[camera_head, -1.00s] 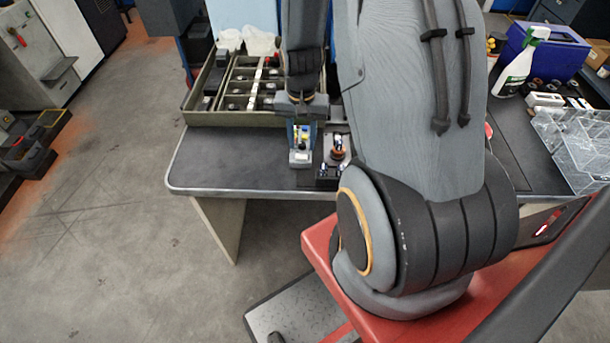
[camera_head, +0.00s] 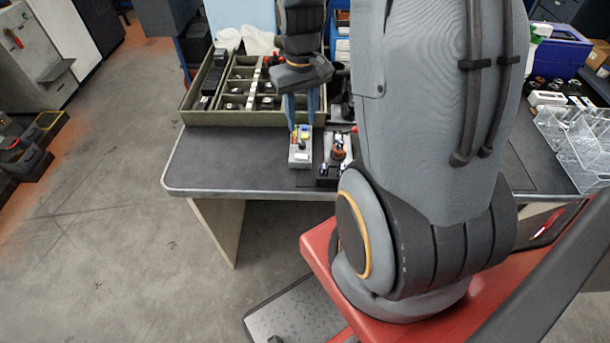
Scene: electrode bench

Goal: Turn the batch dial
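A small grey control box (camera_head: 300,158) with yellow, blue and other coloured parts on top stands near the front edge of the bench. The batch dial is too small to pick out among these parts. My gripper (camera_head: 301,122) points down above and just behind the box. Its two blue fingers are apart, with a gap between them. The fingertips overlap the back of the box in the picture, and I cannot tell whether they touch it.
A dark fixture with a brown-red knob (camera_head: 338,154) stands right beside the box. A divided tray (camera_head: 190,117) lies behind on the dark bench (camera_head: 225,165). The bench left of the box is clear. Clear plastic bins (camera_head: 570,150) stand at the right.

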